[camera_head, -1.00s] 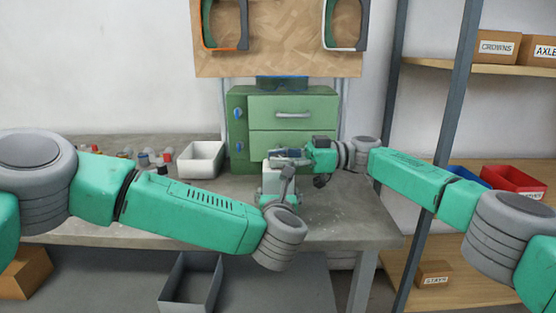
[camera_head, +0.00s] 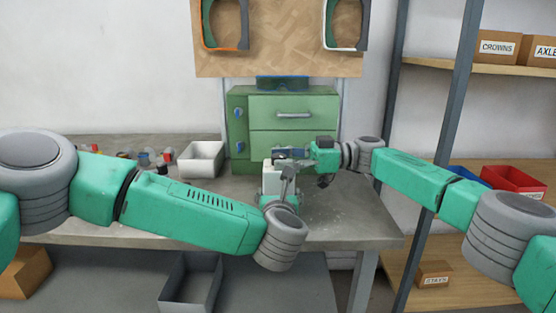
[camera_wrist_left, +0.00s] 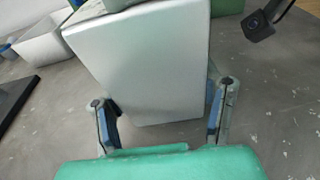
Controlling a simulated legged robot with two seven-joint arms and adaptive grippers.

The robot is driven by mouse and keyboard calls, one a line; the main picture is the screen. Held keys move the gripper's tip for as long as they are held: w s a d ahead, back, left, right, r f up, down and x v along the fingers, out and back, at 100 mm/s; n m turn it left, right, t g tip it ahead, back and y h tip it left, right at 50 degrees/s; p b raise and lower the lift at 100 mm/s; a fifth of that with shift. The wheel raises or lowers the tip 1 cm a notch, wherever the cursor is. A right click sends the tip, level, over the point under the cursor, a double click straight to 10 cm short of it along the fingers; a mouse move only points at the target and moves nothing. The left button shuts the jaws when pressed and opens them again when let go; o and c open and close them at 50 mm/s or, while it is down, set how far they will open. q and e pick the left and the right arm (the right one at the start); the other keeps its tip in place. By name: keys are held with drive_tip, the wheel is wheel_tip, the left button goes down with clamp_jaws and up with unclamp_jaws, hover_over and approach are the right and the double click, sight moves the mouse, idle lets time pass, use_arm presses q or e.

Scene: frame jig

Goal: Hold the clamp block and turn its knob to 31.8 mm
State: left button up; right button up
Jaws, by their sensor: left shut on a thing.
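The clamp block is a pale grey block, seen close up in the left wrist view (camera_wrist_left: 140,62) and small in the head view (camera_head: 268,173), standing upright on the bench. My left gripper (camera_wrist_left: 163,112) has one finger on each side of the block and is shut on it. In the head view my left gripper (camera_head: 282,187) is in front of the block. My right gripper (camera_head: 299,155) reaches in from the right at the block's top. The knob cannot be made out there, and I cannot tell whether the right fingers are closed.
A green drawer cabinet (camera_head: 290,106) stands just behind the block. A white bin (camera_head: 201,160) and several small parts lie to the left on the grey bench (camera_head: 345,222). A shelf rack with a red bin (camera_head: 514,180) stands at the right. The bench front right is clear.

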drive_tip(key=shift+s+a+r, duration=0.1)
drive_tip(key=shift+s+a, duration=0.05)
drive_tip(key=shift+s, duration=0.05)
drive_tip(key=w+d, duration=0.1)
drive_tip(key=d, duration=0.6)
drive_tip(key=shift+w+d, duration=0.2)
drive_tip(key=shift+d, duration=0.1)
